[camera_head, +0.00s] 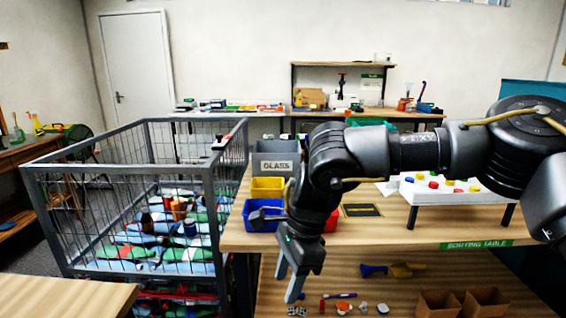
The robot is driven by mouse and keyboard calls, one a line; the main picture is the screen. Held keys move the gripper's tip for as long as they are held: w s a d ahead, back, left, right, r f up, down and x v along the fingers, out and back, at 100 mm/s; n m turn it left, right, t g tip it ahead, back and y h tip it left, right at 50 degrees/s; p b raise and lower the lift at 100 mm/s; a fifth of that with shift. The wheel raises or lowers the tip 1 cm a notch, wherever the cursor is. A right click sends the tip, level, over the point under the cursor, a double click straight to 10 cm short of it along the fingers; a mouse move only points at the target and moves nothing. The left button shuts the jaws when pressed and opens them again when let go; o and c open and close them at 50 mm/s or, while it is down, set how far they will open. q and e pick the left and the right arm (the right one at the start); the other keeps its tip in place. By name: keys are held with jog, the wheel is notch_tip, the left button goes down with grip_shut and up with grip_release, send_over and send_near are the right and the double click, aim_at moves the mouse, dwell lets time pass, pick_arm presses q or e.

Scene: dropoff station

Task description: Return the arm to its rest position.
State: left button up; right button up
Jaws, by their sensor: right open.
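My right arm comes in from the right across the sorting table (400,236). Its right gripper (285,285) points down at the table's front left edge. The two fingers are apart, with nothing seen between them. The wrist and forearm hide part of the table top and its bins. My left gripper is not in view.
A wire cage (130,175) full of bottles and cans stands left of the table. A grey GLASS bin (275,165), a yellow bin (267,186) and a blue bin (262,220) sit close behind the gripper. A white tray (465,195) is at right.

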jog(key=s+a+f+m+y, duration=0.1)
jog(key=a+f+m+y, duration=0.4)
jog(key=a, duration=0.4)
jog(key=s+a+f+m+y, duration=0.1)
jog(key=a+f+m+y, duration=0.1)
jog(key=a+m+y, duration=0.65)
jog(key=w+d+f+m+t+h, duration=0.2)
jog(key=w+d+f+m+t, duration=0.3)
jog(key=f+m, duration=0.55)
jog(key=w+d+f+m+t+h, duration=0.3)
jog(key=w+d+f+m+t, duration=0.15)
jog(key=f+m, duration=0.6)
jog(key=s+d+f+m+h, duration=0.3)
jog(key=s+d+f+m, duration=0.25)
jog(key=d+f, duration=0.35)
jog(key=s+d+f+m+h, duration=0.45)
jog(key=d+f+m, duration=0.25)
jog(key=f, duration=0.4)
jog(key=s+d+f+m+g+h, duration=0.2)
jog(key=s+d+f, duration=0.4)
jog(key=s, duration=0.6)
jog(key=s+d+f+m+g+h, duration=0.1)
jog(key=s+d+f+m+g, duration=0.3)
jog(key=s+d, duration=0.7)
notch_tip(320, 180, down, 3)
jog(key=s+m, duration=0.2)
jog(key=shift+s+m+h, duration=0.15)
jog(key=shift+m+h, duration=0.15)
jog(key=shift+h, duration=0.1)
